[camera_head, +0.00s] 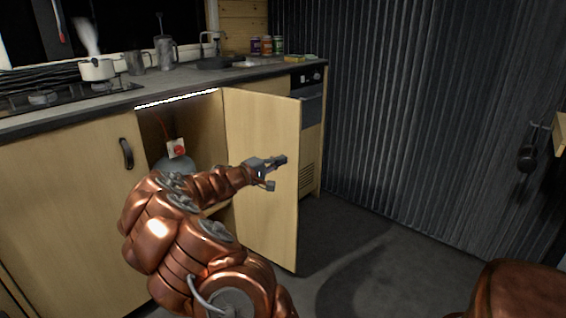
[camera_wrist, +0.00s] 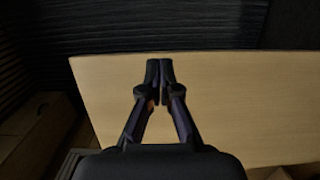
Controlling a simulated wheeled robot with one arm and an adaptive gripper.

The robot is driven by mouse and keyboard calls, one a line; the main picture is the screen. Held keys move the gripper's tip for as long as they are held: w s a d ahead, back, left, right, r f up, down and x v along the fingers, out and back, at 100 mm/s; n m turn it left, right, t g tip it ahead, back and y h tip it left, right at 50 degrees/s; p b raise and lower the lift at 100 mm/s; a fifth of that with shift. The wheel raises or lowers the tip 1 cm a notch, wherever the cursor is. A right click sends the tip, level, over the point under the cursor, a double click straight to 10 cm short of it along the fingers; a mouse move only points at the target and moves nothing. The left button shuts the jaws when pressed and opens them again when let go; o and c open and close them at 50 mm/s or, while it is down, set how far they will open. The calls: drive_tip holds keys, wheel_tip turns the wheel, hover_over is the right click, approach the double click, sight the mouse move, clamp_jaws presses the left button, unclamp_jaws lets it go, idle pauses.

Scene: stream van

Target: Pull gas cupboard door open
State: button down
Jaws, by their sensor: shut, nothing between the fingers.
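The gas cupboard door (camera_head: 262,135) is a pale wooden panel that stands swung wide open, out from the counter front. Behind it the open cupboard shows a grey gas bottle (camera_head: 172,163) with a red and white part (camera_head: 177,148) on top, partly hidden by my arm. My gripper (camera_head: 281,160) is in front of the door's inner face, with its fingers pointing right. In the wrist view my gripper (camera_wrist: 159,68) has its fingertips together, with nothing between them, over the pale door panel (camera_wrist: 240,100). I cannot tell whether the fingers touch the panel.
The neighbouring cupboard door (camera_head: 75,210) is shut and has a dark handle (camera_head: 126,154). The worktop (camera_head: 190,80) holds a hob with a white pot (camera_head: 97,69), mugs and tins. Dark floor (camera_head: 345,250) is clear right of the open door, up to a ribbed dark wall (camera_head: 420,110).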

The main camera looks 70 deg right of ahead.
drive_tip(key=s+a+p, duration=0.1)
drive_tip(key=s+a, duration=0.3)
drive_tip(key=a, duration=0.6)
drive_tip(key=shift+s, duration=0.4)
drive_tip(key=shift+a+p, duration=0.1)
drive_tip(key=shift+p, duration=0.2)
drive_tip(key=s+a+r+m+y+p, duration=0.2)
drive_tip(key=a+r+m+y+p, duration=0.2)
drive_tip(key=a+r+p, duration=1)
drive_tip(key=a+r+n+t+y+p, duration=0.2)
drive_tip(key=a+p, duration=0.4)
drive_tip(key=a, duration=0.6)
drive_tip(key=s+a+r+n+t+y+p, duration=0.1)
drive_tip(key=a+r+n+y+p, duration=0.3)
drive_tip(key=a, duration=0.9)
drive_tip(key=s+a+r+n+t+y+p, duration=0.1)
drive_tip(key=a+r+n+t+y+p, duration=0.2)
drive_tip(key=a+r+y+p, duration=0.3)
drive_tip(key=a+r+p, duration=0.1)
drive_tip(key=a+p, duration=0.3)
drive_tip(key=a, duration=0.3)
drive_tip(key=shift+a+r, duration=0.2)
drive_tip(key=shift+r, duration=0.05)
